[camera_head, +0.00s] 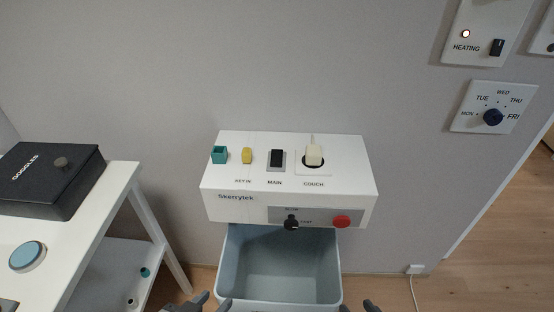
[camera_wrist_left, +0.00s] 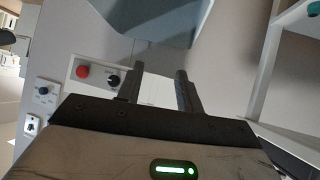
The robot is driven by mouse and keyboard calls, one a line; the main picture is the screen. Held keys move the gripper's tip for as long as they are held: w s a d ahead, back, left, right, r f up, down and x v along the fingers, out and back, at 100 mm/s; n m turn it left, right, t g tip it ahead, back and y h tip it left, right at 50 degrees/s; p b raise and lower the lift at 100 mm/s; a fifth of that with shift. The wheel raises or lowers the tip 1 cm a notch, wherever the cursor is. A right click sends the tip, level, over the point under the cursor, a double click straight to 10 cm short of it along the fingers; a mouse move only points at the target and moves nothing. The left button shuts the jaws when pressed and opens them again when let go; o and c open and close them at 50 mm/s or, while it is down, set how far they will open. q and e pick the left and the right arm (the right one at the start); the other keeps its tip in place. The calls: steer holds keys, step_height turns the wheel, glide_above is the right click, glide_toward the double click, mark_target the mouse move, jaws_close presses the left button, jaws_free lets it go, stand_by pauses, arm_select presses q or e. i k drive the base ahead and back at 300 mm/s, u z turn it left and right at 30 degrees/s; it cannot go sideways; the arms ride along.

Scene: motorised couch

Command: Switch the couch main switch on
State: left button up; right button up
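The white Skerrytek control box (camera_head: 215,180) is on the wall in the head view. On its top, the black MAIN rocker switch (camera_head: 277,158) sits in a grey plate between a yellow piece (camera_head: 247,156) marked KEY IN and a cream plug (camera_head: 314,155) marked COUCH. I cannot tell the rocker's position. My left gripper (camera_head: 212,304) is low in front of the box, open and empty; its spread fingers also show in the left wrist view (camera_wrist_left: 160,88). My right gripper (camera_head: 357,307) shows only its fingertips at the bottom edge, apart, with nothing visible between them.
The box front has a black knob (camera_head: 291,222) and a red button (camera_head: 342,222). A blue-grey bin (camera_head: 280,265) stands below. A white table (camera_head: 110,190) with a black GOGGLES case (camera_head: 50,180) is left. HEATING (camera_head: 480,30) and day-dial panels (camera_head: 494,106) are upper right.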

mark_target(276, 160)
steer(key=k, duration=0.5)
steer(key=z, duration=1.4)
steer(key=i, duration=0.95)
steer(key=u, duration=1.75)
